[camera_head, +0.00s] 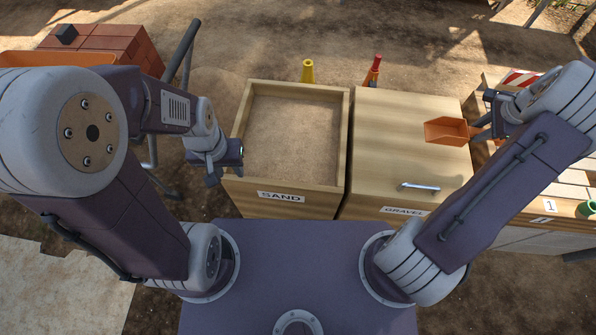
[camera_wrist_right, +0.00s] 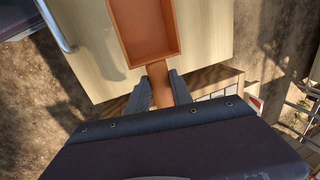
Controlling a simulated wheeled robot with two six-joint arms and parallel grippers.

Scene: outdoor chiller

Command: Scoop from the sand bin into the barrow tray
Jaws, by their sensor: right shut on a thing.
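An orange scoop (camera_head: 446,131) is held over the closed gravel bin lid, and its pan looks empty. In the right wrist view the scoop (camera_wrist_right: 146,30) extends ahead of my right gripper (camera_wrist_right: 158,86), whose fingers are shut on its handle. My right gripper (camera_head: 484,133) is at the right of the head view. The open sand bin (camera_head: 250,196), full of level tan sand (camera_head: 293,140), is at the centre. The orange barrow tray (camera_head: 60,58) is at the far left, mostly hidden by my left arm. My left gripper (camera_head: 220,171) is by the bin's left wall; its jaw opening is unclear.
The gravel bin (camera_head: 400,110) has a wooden lid with a metal handle (camera_head: 420,187) and adjoins the sand bin. A brick stack (camera_head: 110,45) stands behind the barrow. A yellow cone (camera_head: 307,72) and a red-topped object (camera_head: 374,72) stand behind the bins. A slatted bench is at right.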

